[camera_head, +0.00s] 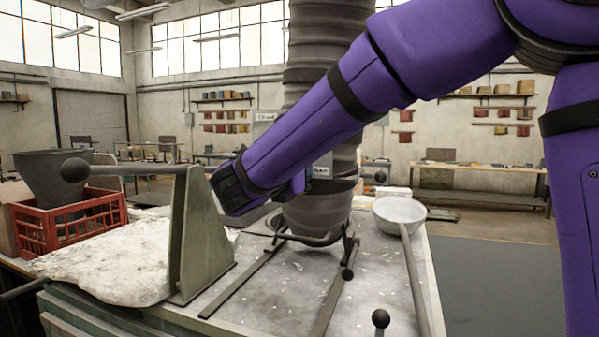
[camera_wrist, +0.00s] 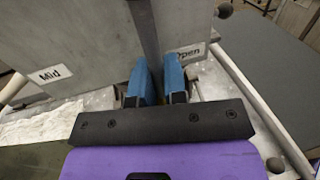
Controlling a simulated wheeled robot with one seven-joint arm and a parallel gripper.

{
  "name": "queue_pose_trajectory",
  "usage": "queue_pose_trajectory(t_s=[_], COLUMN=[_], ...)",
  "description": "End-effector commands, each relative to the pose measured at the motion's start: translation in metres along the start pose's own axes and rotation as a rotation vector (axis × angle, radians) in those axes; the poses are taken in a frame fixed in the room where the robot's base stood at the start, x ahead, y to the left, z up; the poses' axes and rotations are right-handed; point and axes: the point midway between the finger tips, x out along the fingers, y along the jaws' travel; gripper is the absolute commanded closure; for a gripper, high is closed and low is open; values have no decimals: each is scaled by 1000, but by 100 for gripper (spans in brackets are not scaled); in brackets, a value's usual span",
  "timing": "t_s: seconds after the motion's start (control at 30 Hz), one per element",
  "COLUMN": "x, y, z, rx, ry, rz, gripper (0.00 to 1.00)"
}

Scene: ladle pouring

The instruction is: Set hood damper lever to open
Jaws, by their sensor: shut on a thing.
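My gripper (camera_wrist: 158,62) shows in the wrist view as two blue fingers close together, up against the grey damper panel. A dark upright bar (camera_wrist: 150,28), which looks like the damper lever, rises from between them. The fingers are shut on it; the gripped part is mostly hidden. The label "Open" (camera_wrist: 189,52) is just right of the fingers, partly covered, and the label "Mid" (camera_wrist: 50,75) is farther left. In the head view an Open label (camera_head: 321,172) shows low on the hood duct (camera_head: 330,70); my arm hides most of the panel and the fingers.
Below the duct is a grey bench top (camera_head: 270,290) with metal rails. A ladle (camera_head: 399,212) with a long handle lies at right. A green upright bracket (camera_head: 190,240), a pale crusty slab (camera_head: 115,262) and a red crate (camera_head: 70,222) stand at left. Floor is clear at right.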

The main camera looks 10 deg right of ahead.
Motion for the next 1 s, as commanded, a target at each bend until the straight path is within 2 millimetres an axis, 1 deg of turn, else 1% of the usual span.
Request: queue_pose_trajectory(t_s=[0.17,0.2,0.3,0.57,0.67,0.77,1.0], x=[0,0,0,0,-4,-15,-59], y=[-1,-1,-1,-1,0,0,0], z=[-1,-1,-1,0,0,-1,-1], rx=[-5,-5,-5,-2,-2,-2,-3], ry=[0,-1,0,0,0,1,0], rz=[-3,-3,-3,-2,-1,0,2], gripper=[100,85,64,64,64,64,64])
